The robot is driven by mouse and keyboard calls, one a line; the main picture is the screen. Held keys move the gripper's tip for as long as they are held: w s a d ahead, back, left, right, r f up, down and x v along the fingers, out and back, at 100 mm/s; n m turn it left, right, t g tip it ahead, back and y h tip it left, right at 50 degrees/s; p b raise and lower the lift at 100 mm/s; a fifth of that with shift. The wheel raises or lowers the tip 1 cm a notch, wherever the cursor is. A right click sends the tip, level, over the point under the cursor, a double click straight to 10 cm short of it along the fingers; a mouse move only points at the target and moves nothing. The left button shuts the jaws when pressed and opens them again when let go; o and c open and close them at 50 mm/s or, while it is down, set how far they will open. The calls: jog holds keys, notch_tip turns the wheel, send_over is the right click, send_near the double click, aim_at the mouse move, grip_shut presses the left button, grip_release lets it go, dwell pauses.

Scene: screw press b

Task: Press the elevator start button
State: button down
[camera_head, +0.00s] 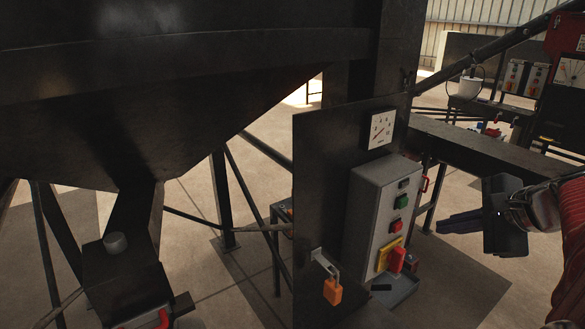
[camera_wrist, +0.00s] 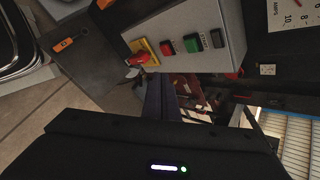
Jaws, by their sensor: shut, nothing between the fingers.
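A grey control box (camera_head: 372,215) is fixed to a dark upright panel. On its face are a green button (camera_head: 401,201), a red button (camera_head: 396,226) below it, and a red rotary switch (camera_head: 396,260) on a yellow plate. The wrist view, turned sideways, shows the green button (camera_wrist: 192,45), the red button (camera_wrist: 167,48) and the rotary switch (camera_wrist: 141,55). Labels by the buttons are too small to read. My gripper (camera_head: 440,226) is shut and empty, to the right of the box and apart from it. Its fingers (camera_wrist: 160,98) also show in the wrist view.
A small grey tray (camera_head: 396,290) juts out under the switch. A dark beam (camera_head: 480,145) runs behind my gripper. Open floor lies below my gripper.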

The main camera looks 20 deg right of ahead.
jog(key=w+a, duration=0.2)
jog(key=w, duration=0.4)
jog(key=shift+w, duration=0.15)
jog(key=shift+a, duration=0.1)
dwell(1.8)
jog(key=shift+w+a, duration=0.3)
jog(key=shift+w, duration=0.4)
dwell(1.1)
jog(key=shift+s+d, duration=0.3)
jog(key=shift+s, duration=0.55)
jog(key=s, duration=0.1)
jog(key=s+d, duration=0.1)
jog(key=s, duration=0.2)
jog(key=shift+s+d, duration=0.35)
dwell(0.5)
